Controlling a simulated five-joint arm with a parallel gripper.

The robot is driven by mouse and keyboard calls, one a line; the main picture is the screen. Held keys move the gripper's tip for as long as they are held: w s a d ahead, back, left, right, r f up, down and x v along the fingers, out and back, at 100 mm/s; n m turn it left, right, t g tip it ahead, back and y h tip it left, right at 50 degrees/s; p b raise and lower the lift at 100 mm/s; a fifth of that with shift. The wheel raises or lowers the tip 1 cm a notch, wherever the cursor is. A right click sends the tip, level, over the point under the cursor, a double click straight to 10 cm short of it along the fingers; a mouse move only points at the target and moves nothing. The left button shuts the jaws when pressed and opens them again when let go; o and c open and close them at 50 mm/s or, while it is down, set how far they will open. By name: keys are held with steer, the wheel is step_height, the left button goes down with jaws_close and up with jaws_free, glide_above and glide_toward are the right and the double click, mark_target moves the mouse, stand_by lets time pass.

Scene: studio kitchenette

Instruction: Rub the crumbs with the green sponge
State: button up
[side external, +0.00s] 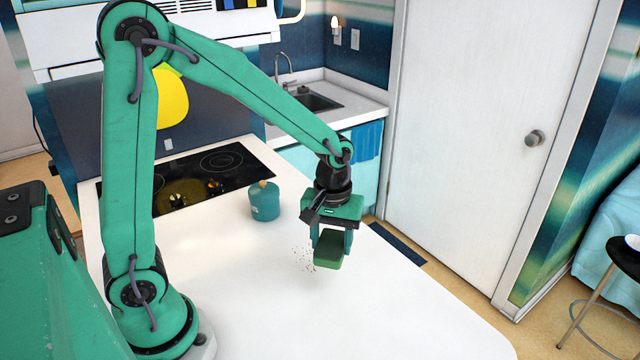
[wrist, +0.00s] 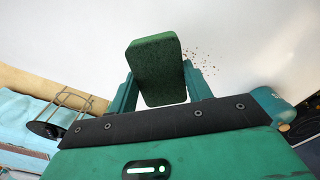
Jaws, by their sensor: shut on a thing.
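The green sponge (side external: 329,250) is held between the fingers of my gripper (side external: 333,240), which is shut on it. In the wrist view the sponge (wrist: 157,66) sits tilted between the two fingers of my gripper (wrist: 160,85). The crumbs (side external: 309,261) are a scatter of small dark specks on the white counter, just left of the sponge in the side view. In the wrist view the crumbs (wrist: 203,57) lie just right of the sponge. The sponge may hide some crumbs. I cannot tell whether the sponge touches the counter.
A teal lidded pot (side external: 264,201) stands on the white counter (side external: 400,318), left of and behind my gripper. A black cooktop (side external: 195,180) lies behind it. The counter's right edge is close to my gripper. The counter in front is clear.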

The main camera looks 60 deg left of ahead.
steer(key=s+a+f+n, duration=0.1)
steer(key=s+a+n, duration=0.2)
steer(key=a, duration=0.4)
steer(key=shift+s+a+f+n, duration=0.15)
steer(key=shift+s+a+n, duration=0.1)
steer(key=shift+s+n, duration=0.15)
